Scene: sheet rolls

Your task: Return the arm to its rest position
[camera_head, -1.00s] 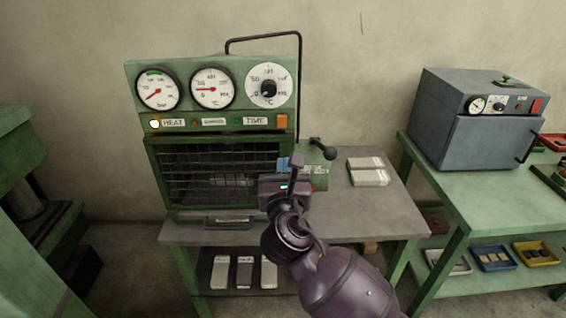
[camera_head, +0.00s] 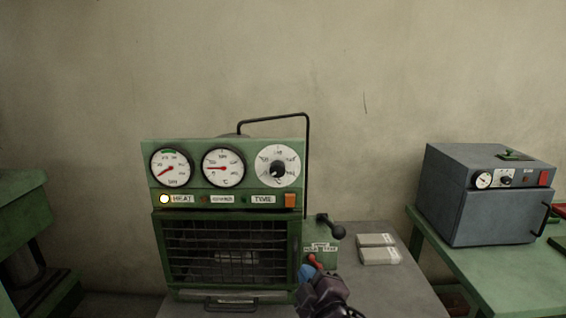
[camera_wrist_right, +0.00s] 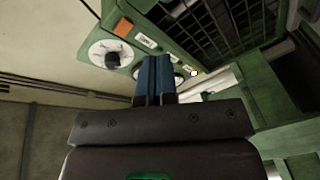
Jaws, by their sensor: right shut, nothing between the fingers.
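My right gripper (camera_head: 306,276) is at the bottom of the head view, in front of the green machine's lower right corner. In the right wrist view its two blue fingers (camera_wrist_right: 154,78) are together with nothing between them. The green press machine (camera_head: 222,203) stands on the grey bench, with gauges, a dial and a closed wire-mesh door (camera_head: 225,250). A black ball-ended lever (camera_head: 331,227) is on its right side, above a small labelled panel and a red part. Whether the gripper touches the machine cannot be told. My left gripper is out of view.
Two pale wrapped blocks (camera_head: 378,249) lie on the bench right of the machine. A grey oven (camera_head: 489,200) stands on a green table (camera_head: 480,266) at the right. Green equipment (camera_head: 25,225) stands at the left. The wall behind is bare.

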